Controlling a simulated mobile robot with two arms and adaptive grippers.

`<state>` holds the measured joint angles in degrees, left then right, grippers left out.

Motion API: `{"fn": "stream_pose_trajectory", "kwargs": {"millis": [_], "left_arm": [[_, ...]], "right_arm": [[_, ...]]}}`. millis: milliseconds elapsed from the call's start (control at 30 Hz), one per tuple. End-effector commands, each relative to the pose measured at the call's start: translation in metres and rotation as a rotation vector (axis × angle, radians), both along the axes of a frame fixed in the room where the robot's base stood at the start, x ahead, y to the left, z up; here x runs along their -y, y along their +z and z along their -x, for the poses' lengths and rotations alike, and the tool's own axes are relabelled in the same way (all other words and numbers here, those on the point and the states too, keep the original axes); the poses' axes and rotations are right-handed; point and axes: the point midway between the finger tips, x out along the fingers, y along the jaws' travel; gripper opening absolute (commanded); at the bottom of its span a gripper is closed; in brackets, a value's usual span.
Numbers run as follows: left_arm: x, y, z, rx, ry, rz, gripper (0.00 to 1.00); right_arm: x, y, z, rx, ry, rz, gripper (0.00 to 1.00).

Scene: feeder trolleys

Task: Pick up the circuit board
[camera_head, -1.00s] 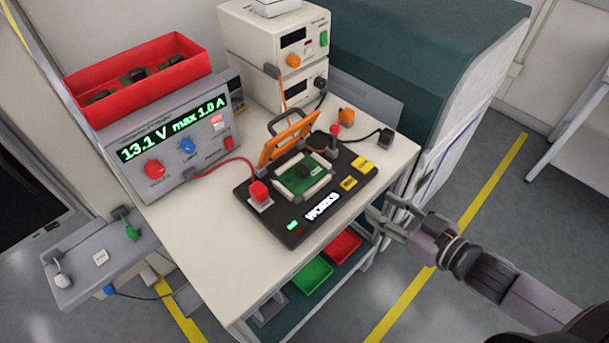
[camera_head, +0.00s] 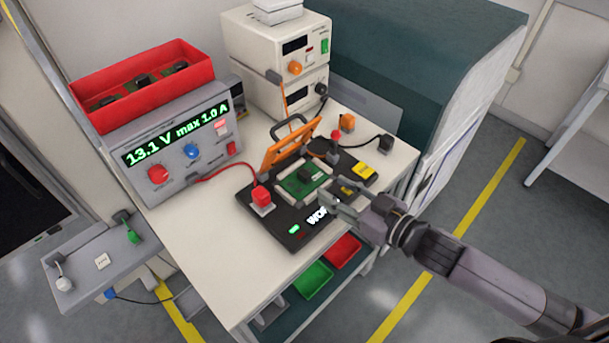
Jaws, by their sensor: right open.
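The green circuit board (camera_head: 299,182) lies flat in the light frame of the black test fixture (camera_head: 268,229) on the white table. The fixture's orange lid (camera_head: 290,146) stands raised behind the board. My right gripper (camera_head: 328,194) is open and empty at the right front of the board, over the fixture. It covers part of the lit display text. Whether its fingertips touch the fixture, I cannot tell. My left gripper is not in view.
A power supply (camera_head: 180,160) reading 13.1 V stands left, with a red bin (camera_head: 140,82) of dark parts on top. White instruments (camera_head: 277,35) stand behind. Red (camera_head: 343,251) and green (camera_head: 313,278) bins sit below the tabletop. The table's front left is clear.

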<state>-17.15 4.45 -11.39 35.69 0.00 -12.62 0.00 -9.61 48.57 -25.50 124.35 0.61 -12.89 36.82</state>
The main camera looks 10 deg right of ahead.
Motion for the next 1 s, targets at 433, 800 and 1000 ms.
{"fn": "stream_pose_trajectory", "kwargs": {"millis": [433, 800, 1000], "left_arm": [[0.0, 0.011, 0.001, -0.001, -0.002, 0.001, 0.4], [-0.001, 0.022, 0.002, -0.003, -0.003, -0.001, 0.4], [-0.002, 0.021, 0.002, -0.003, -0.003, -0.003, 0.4]], "right_arm": [[-0.022, -0.007, -0.034, 0.002, 0.0, 0.0, 0.42], [-0.043, -0.019, -0.068, 0.001, 0.001, 0.0, 0.42], [-0.044, -0.02, -0.068, 0.001, 0.001, 0.0, 0.42]]}}
